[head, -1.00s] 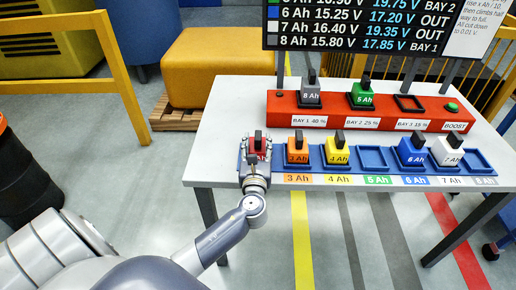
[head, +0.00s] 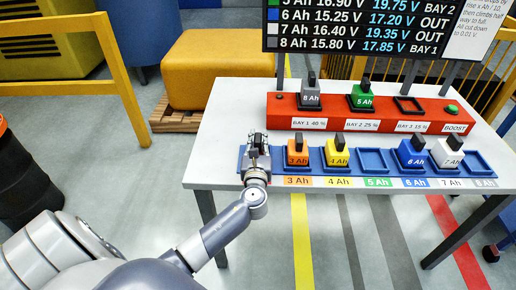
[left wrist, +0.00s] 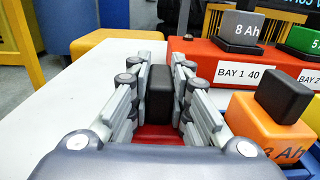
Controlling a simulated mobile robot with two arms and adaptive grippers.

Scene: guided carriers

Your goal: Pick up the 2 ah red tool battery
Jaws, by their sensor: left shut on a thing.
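The red tool battery (left wrist: 158,134) shows in the left wrist view as a red body under a black upright handle. My left gripper (left wrist: 160,82) has its two grey fingers on either side of that handle and is shut on it. In the head view my left gripper (head: 257,143) is over the left end of the blue tray (head: 374,158). There its fingers and wrist hide the red battery. Whether the battery is clear of its slot cannot be told. My right gripper is not in view.
Close to the right stand an orange 3 Ah battery (head: 297,154) and a yellow 4 Ah one (head: 336,153). Blue and white batteries stand further right. A red charger (head: 350,121) behind holds grey and green batteries. The white table (head: 225,115) is clear at the back left.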

